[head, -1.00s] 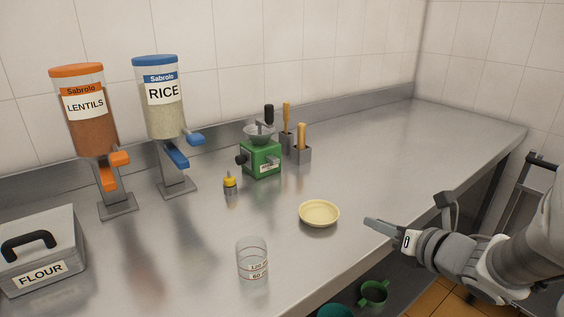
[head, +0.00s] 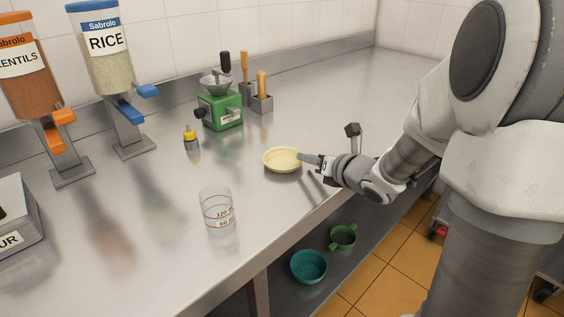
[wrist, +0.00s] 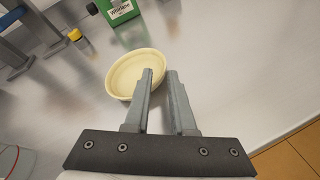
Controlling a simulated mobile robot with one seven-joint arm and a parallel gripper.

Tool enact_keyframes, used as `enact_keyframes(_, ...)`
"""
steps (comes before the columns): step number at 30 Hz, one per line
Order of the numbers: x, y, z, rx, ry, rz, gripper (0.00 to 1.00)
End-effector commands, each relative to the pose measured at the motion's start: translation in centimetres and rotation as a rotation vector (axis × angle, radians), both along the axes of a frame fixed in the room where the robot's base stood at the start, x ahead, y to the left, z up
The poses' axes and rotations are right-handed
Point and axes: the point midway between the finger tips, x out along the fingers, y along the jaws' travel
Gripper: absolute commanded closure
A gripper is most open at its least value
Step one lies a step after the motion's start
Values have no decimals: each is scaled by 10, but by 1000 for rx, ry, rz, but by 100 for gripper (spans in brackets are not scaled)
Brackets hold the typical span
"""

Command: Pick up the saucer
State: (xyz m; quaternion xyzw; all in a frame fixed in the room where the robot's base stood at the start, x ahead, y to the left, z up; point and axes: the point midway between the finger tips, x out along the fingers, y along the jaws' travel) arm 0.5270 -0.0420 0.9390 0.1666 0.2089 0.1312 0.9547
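The saucer (head: 282,160) is a shallow pale-yellow round dish lying flat on the steel counter, near its front edge. My gripper (head: 308,158) is at the saucer's right rim in the head view. In the wrist view the saucer (wrist: 122,78) lies beyond and left of the fingertips. There my gripper (wrist: 160,73) is open with a narrow gap. The left finger overlaps the saucer's rim in the picture, and the right finger is just outside it. Whether either finger touches the rim cannot be told.
A clear measuring cup (head: 217,211) stands left of the saucer, towards the front. A yellow-topped bottle (head: 191,141) and a green grinder (head: 221,112) stand behind. Rice (head: 106,50) and lentils (head: 30,85) dispensers are at the left.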

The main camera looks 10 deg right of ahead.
Motion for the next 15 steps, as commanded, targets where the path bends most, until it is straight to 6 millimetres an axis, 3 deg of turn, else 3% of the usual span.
enact_keyframes(7,35,9,-10,1,-1,3,77)
enact_keyframes(15,41,11,-12,0,0,0,77)
